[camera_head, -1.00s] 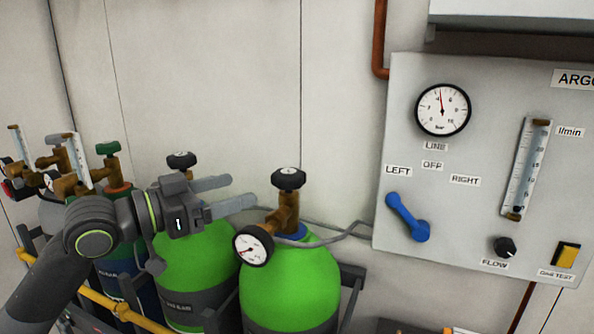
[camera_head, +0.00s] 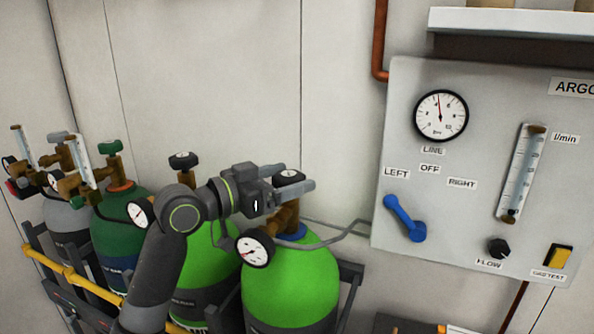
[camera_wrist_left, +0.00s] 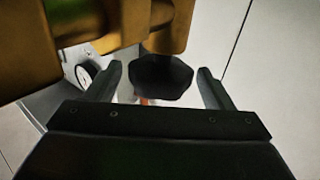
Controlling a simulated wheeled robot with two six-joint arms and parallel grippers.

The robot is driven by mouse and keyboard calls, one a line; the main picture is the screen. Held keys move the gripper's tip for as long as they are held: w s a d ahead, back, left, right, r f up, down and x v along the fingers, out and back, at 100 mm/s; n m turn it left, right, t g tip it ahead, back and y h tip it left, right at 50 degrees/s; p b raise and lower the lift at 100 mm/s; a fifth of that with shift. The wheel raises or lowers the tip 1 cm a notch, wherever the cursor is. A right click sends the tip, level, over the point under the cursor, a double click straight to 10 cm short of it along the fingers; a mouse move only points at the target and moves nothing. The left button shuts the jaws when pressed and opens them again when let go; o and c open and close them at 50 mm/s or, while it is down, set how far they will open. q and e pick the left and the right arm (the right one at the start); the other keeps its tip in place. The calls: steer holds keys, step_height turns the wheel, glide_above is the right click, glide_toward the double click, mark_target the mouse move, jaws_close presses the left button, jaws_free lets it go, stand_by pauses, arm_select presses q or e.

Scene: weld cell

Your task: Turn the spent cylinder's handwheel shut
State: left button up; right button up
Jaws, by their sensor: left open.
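Two bright green cylinders stand side by side: the left one (camera_head: 205,262) and the right one (camera_head: 290,285), each with a brass valve and a black handwheel on top. My left gripper (camera_head: 293,178) is open at the right cylinder's handwheel (camera_head: 289,175), which is partly hidden by the fingers. In the left wrist view that dark handwheel (camera_wrist_left: 160,77) sits between the two spread fingers, with gaps on both sides. The left cylinder's handwheel (camera_head: 183,160) is free. The right cylinder's gauge (camera_head: 254,249) faces me; its reading is too small to tell. My right gripper is out of view.
The argon panel (camera_head: 400,100) on the right carries a line gauge (camera_head: 441,115) and a blue lever (camera_head: 404,217) slanting up towards LEFT. A grey hose (camera_head: 345,229) runs behind the right cylinder. More cylinders (camera_head: 122,240) and a yellow rail (camera_head: 65,272) are at left.

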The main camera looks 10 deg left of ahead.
arm_select(q)
steer(key=shift+x, duration=1.3)
steer(key=c, duration=1)
